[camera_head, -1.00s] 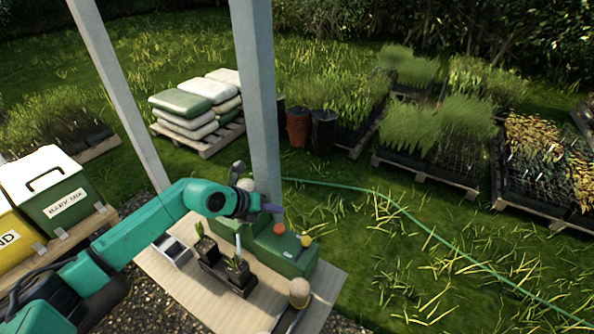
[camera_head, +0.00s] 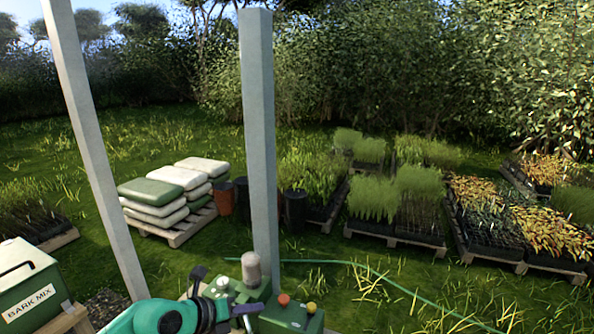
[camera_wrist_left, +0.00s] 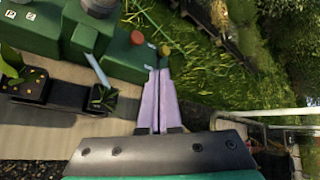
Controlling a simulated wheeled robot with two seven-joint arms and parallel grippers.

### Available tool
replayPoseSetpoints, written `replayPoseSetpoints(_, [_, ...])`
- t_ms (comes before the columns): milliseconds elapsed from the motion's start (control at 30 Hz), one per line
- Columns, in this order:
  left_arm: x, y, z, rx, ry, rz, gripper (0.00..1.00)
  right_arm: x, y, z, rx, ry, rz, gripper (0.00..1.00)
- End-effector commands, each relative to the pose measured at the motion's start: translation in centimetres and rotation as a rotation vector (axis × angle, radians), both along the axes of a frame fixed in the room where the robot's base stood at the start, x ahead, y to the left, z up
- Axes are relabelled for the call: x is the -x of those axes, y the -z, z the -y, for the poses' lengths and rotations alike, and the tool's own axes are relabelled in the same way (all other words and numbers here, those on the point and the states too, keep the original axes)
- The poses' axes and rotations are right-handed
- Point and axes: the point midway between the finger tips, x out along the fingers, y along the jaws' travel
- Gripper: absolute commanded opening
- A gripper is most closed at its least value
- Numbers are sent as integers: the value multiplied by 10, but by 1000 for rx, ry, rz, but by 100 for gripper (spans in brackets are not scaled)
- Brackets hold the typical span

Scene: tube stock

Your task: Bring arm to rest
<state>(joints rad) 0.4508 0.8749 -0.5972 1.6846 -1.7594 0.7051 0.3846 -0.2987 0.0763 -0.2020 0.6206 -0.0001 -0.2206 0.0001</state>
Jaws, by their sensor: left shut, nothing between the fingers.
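My left arm is teal and comes in at the bottom of the head view, and its gripper (camera_head: 248,320) is low in that view by the green machine (camera_head: 287,318). In the left wrist view the two pale purple fingers (camera_wrist_left: 160,78) lie together, shut with nothing between them. Their tips point toward the green machine (camera_wrist_left: 122,58) with its red and yellow knobs, and I cannot tell how far apart they are. My right gripper is not in view.
A wooden bench top (camera_wrist_left: 40,135) holds black pots with small plants (camera_wrist_left: 102,98). Two grey posts (camera_head: 258,140) stand upright near the arm. A green bark mix bin (camera_head: 30,285) is at the left. Stacked sacks (camera_head: 160,195) and plant pallets (camera_head: 395,235) stand on the grass beyond.

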Motion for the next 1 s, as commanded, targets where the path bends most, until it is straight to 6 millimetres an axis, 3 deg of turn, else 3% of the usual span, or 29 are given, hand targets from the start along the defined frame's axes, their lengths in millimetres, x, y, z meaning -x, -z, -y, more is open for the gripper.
replayPoseSetpoints(167, [5, -37, 36, 229, -13, 62, 0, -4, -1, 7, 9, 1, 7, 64])
replayPoseSetpoints(333, [8, -103, 56, 617, -126, 130, 0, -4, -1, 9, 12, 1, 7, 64])
replayPoseSetpoints(467, [2, -150, 25, 995, -370, 143, 0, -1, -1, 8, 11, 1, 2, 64])
replayPoseSetpoints(533, [-2, -154, -20, 1219, -611, 107, 0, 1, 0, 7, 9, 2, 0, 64])
replayPoseSetpoints(567, [-2, -147, -44, 1309, -744, 75, 0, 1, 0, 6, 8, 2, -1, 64])
replayPoseSetpoints(600, [1, -127, -76, 1408, -938, 14, 0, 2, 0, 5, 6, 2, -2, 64])
replayPoseSetpoints(700, [27, -60, -130, 1520, -1361, -170, 0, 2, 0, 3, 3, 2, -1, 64])
replayPoseSetpoints(800, [64, -2, -150, 1514, -1661, -351, 0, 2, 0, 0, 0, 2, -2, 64])
replayPoseSetpoints(1000, [139, 72, -149, 1394, -2039, -675, 0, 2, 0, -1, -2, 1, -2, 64])
